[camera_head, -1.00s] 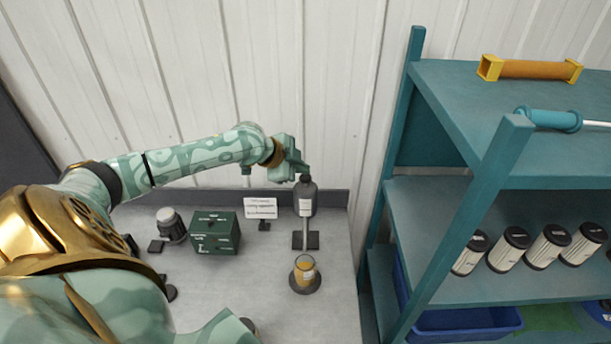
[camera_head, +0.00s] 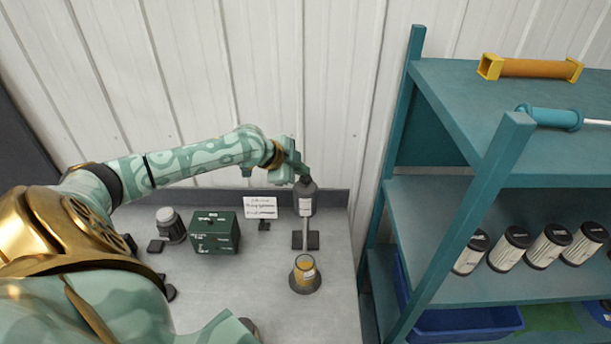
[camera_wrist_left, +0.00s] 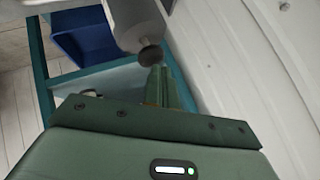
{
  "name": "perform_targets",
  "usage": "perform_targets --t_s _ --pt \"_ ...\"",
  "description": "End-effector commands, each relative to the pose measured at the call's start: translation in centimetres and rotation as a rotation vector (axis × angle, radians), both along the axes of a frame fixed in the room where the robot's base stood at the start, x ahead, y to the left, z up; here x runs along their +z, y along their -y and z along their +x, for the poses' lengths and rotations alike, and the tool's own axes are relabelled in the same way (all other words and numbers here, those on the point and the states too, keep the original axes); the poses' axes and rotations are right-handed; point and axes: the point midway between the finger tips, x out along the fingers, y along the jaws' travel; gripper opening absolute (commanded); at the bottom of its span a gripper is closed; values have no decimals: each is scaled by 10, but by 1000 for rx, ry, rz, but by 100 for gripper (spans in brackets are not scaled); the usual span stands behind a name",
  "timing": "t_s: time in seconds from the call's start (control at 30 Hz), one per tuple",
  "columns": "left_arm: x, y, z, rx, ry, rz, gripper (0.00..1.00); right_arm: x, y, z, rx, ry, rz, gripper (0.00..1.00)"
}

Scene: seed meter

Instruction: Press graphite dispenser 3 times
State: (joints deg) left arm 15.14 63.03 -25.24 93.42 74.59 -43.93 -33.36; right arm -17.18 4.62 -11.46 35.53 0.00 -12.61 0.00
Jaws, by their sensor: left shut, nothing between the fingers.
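The graphite dispenser (camera_head: 306,201) is a grey bottle with a white label, upright on a stand at the back of the bench. Its dark round top and grey body also show in the left wrist view (camera_wrist_left: 137,20). My left gripper (camera_head: 304,172) is shut and empty, with its fingertips at the top of the dispenser. In the left wrist view the shut fingers (camera_wrist_left: 160,75) are close beside the dark round part; I cannot tell whether they touch it. A cup with yellowish contents (camera_head: 304,272) stands on a dark round base below and in front of the dispenser. My right gripper is not in view.
A green box (camera_head: 215,232), a grey-capped jar (camera_head: 170,225) and a small white sign (camera_head: 260,207) stand left of the dispenser. A teal shelf unit (camera_head: 470,140) with several filters stands to the right. The bench front is partly clear.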

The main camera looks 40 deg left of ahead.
Motion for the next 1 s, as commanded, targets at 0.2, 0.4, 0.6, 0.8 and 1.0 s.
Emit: perform_targets --t_s 0.2,0.4,0.6,0.8,1.0 --pt "-5 0 -1 -1 -4 0 0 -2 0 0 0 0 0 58" --pt "-7 0 -1 0 -4 1 0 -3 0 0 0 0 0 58" --pt "-10 0 -1 0 -5 1 0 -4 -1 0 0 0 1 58" --pt "-11 0 -1 -1 -6 1 0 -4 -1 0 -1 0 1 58" --pt "-11 0 -2 -1 -6 1 0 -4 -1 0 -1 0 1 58"
